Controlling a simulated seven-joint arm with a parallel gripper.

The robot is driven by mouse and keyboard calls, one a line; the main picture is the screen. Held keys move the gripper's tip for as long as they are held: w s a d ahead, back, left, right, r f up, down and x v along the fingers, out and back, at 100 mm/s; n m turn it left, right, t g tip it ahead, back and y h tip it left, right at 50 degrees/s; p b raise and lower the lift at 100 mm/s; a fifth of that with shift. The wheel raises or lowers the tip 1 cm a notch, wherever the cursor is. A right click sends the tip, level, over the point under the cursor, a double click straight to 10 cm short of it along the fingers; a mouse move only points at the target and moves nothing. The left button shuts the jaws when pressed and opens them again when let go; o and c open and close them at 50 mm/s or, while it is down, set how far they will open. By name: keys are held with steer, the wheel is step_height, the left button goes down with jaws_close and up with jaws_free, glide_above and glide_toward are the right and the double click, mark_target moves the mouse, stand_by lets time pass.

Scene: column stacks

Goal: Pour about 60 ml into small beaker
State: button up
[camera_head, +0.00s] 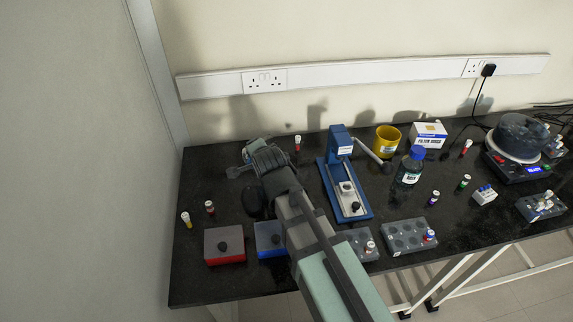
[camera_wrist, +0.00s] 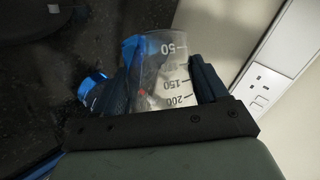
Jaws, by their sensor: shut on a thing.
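My gripper (camera_wrist: 165,85) is shut on a clear graduated beaker (camera_wrist: 170,68), with one dark finger on each side.
A blue stand (camera_head: 341,175) is right of my arm. Farther right are a yellow tub (camera_head: 387,139), a blue-capped bottle (camera_head: 409,166) and a centrifuge (camera_head: 518,145). Red (camera_head: 224,246) and blue (camera_head: 270,239) boxes sit at the front. Loose capped tubes stand at the left.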

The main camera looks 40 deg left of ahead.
steer(key=shift+f+n+t+h, duration=0.3)
steer(key=shift+f+n+h, duration=0.1)
steer(key=shift+n+h, duration=0.15)
stand_by(0.8)
